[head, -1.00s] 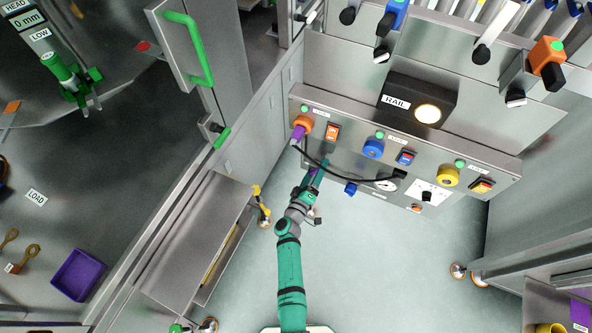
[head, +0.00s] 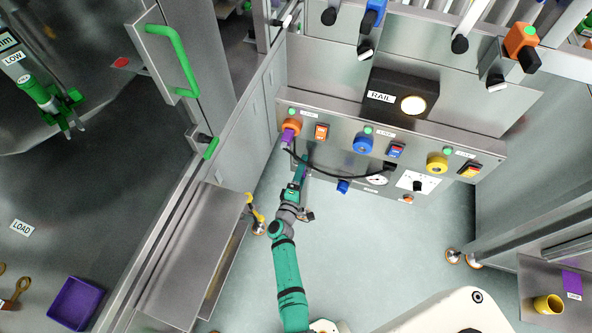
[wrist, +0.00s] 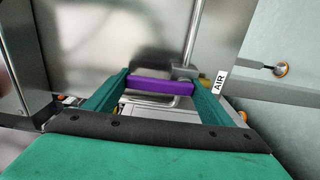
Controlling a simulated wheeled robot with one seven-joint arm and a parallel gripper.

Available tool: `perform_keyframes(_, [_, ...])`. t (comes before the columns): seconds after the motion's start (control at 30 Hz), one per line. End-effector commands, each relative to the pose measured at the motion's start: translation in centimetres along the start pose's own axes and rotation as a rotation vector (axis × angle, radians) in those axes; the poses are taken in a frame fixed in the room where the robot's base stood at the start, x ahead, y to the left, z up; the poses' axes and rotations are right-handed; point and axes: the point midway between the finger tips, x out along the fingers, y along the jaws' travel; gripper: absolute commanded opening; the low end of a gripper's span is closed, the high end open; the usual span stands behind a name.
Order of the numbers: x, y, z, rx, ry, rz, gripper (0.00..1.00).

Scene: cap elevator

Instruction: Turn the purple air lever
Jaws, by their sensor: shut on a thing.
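The purple air lever (wrist: 162,87) shows in the wrist view as a purple bar lying crosswise between the two green fingers. My gripper (wrist: 160,95) is shut on it, with a finger at each end of the bar. A white AIR label (wrist: 220,83) stands just right of the fingers. In the head view my gripper (head: 304,162) is low at the left part of the control panel (head: 335,160), below the orange knob.
A purple plug (head: 288,137) with a black cable (head: 335,172) hangs close above my gripper. Orange (head: 291,126), blue (head: 363,143) and yellow (head: 437,162) knobs line the panel. A steel cabinet (head: 190,255) stands left of my arm. The floor (head: 370,240) right of it is clear.

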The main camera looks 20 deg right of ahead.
Motion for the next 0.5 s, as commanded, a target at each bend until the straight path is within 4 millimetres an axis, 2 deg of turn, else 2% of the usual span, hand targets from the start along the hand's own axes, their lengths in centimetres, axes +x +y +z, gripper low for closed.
perform_keyframes(0.43, [0.38,0.24,0.16,-0.009,-0.003,0.003,0.35])
perform_keyframes(0.47, [0.38,0.24,0.16,-0.009,-0.003,0.003,0.78])
perform_keyframes(0.5, [0.37,0.24,0.17,-0.009,-0.004,0.003,0.88])
